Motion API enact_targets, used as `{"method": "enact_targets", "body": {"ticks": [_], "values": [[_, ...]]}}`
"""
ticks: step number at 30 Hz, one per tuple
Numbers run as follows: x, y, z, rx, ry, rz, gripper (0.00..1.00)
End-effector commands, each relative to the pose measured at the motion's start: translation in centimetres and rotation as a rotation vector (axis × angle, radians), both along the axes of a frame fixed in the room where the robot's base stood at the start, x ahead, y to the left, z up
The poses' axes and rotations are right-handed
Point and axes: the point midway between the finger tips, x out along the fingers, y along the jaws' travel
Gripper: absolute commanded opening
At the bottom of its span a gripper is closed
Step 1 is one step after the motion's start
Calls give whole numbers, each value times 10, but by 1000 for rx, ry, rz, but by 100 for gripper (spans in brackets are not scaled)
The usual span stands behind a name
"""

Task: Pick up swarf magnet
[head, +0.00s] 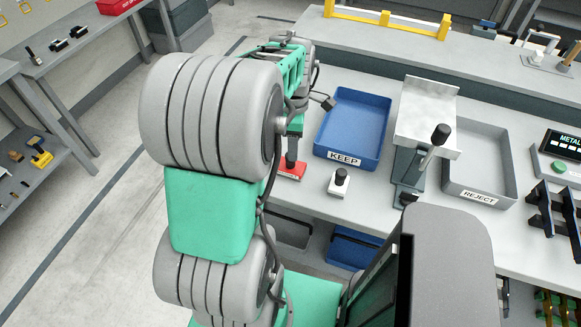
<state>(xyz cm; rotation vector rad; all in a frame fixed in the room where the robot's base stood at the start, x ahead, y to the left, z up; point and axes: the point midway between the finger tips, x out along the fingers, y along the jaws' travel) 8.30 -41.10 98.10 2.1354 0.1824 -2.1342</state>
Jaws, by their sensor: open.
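A small red block (291,171), which looks like the swarf magnet, lies on the grey bench near its front edge, left of the KEEP tray. Part of it is hidden behind my arm. My gripper (293,147) is right above the red block, pointing down, and is open. A dark upright piece there meets the top of the block; I cannot tell whether it is a finger or a handle, nor whether the gripper touches the block. A white block with a black knob (340,183) stands just to the right.
The blue KEEP tray (320,140) is behind and right of the red block. A grey metal fixture with a lever (421,120) stands between it and the grey REJECT tray (512,180). A side bench (60,75) with tools is at the left.

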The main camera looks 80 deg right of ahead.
Motion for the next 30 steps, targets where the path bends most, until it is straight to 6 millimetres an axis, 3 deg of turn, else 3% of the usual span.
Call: {"method": "enact_targets", "body": {"ticks": [12, 19, 30], "values": [[7, 1, -63, 0, 0, 0, 54], [7, 0, -66, -3, -1, 0, 54], [7, 0, -66, -3, -1, 0, 24]]}}
